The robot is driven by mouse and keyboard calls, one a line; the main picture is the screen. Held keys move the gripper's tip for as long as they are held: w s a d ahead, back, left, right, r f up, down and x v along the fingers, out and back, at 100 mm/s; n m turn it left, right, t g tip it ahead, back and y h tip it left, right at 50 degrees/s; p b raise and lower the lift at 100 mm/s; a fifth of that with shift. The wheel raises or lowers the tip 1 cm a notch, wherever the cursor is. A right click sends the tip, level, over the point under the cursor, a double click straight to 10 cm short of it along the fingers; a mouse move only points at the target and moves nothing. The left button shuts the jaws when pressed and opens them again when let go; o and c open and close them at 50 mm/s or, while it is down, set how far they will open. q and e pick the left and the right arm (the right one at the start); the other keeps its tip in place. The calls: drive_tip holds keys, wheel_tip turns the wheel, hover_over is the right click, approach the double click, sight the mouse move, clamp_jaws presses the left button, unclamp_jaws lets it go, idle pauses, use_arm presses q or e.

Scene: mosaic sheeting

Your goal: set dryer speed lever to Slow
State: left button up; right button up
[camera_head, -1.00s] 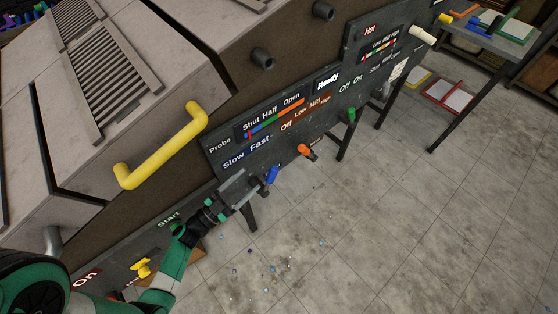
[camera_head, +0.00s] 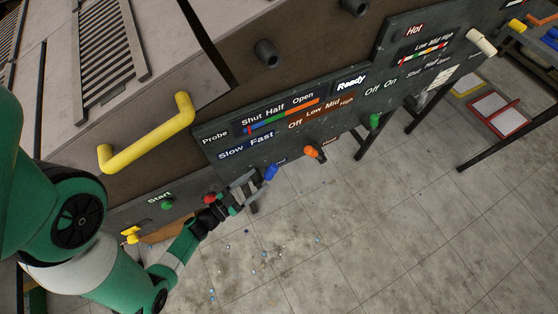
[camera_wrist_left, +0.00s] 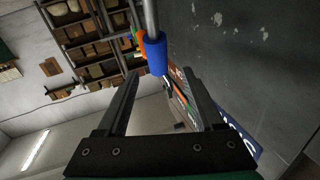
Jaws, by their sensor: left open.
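The blue-handled lever (camera_head: 271,172) sticks out from the lower edge of the dark control panel (camera_head: 222,131), below and right of the blue "Slow Fast" label (camera_head: 246,145). My left gripper (camera_head: 254,183) is open just left of the blue handle in the head view. In the left wrist view, the blue handle (camera_wrist_left: 156,55) on its metal rod shows just beyond the tips of my spread left fingers (camera_wrist_left: 161,77). It lies nearer the left finger, and I see no clear contact. The label is partly hidden by a finger there. My right gripper is not in view.
An orange lever (camera_head: 311,152) and a green lever (camera_head: 375,121) stand farther right along the panel. A red knob (camera_head: 209,199) and a yellow knob (camera_head: 131,235) are to the left. A yellow handle (camera_head: 148,137) juts out above. The floor in front is open.

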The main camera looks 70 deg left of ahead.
sight(276, 167)
use_arm(q)
drive_tip(key=shift+w+f, duration=0.1)
drive_tip(key=shift+w, duration=0.45)
drive_tip(key=b+x, duration=0.2)
drive_tip(key=x, duration=0.6)
drive_tip(key=shift+w+a, duration=0.2)
drive_tip(key=shift+w, duration=0.25)
clamp_jaws()
idle(0.4)
